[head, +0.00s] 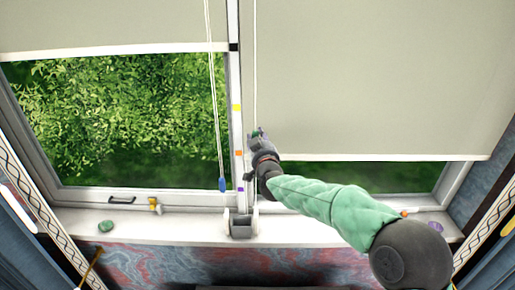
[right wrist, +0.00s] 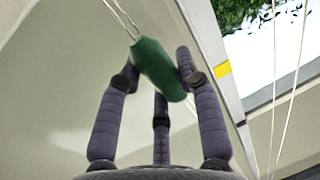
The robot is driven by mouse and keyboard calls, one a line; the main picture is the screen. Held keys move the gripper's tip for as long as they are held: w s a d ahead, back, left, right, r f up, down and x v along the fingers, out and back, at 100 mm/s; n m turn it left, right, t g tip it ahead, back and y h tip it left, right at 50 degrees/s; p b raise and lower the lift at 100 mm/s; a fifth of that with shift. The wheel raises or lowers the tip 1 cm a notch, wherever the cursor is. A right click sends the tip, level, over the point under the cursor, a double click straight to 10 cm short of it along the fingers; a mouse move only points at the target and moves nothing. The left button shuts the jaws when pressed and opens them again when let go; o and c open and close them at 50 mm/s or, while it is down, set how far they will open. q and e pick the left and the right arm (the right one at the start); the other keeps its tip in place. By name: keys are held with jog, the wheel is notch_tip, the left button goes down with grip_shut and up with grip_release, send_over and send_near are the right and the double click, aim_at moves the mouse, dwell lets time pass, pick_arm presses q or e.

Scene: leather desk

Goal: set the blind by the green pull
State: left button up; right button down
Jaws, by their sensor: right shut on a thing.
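The green pull (right wrist: 158,68) hangs on a pale cord and sits tilted between the fingers of my right gripper (right wrist: 160,75) in the right wrist view. The gripper is shut on it. In the head view my right gripper (head: 258,137) is at the cord just right of the centre post, and the pull is mostly hidden by the fingers. The right blind (head: 380,80) hangs low, its bottom bar (head: 400,157) leaving a strip of window below. The left blind (head: 110,22) is high. My left gripper is not in view.
A blue pull (head: 221,184) hangs on the left blind's cord. The centre post (head: 237,120) carries black, yellow, orange and purple marks. The white sill (head: 160,224) holds a green stone (head: 105,226) and a purple stone (head: 435,227).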

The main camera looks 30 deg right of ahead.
notch_tip(320, 180, up, 18)
jog(key=p, duration=1.1)
jog(key=shift+f, duration=0.25)
jog(key=shift+d+r, duration=0.1)
jog(key=shift+r, duration=0.05)
jog(key=c, duration=0.8)
grip_release()
jog(key=shift+f, duration=0.2)
jog(key=shift+s, duration=0.1)
jog(key=v, duration=1.1)
jog(key=shift+s+a, duration=0.3)
jog(key=shift+s, duration=0.05)
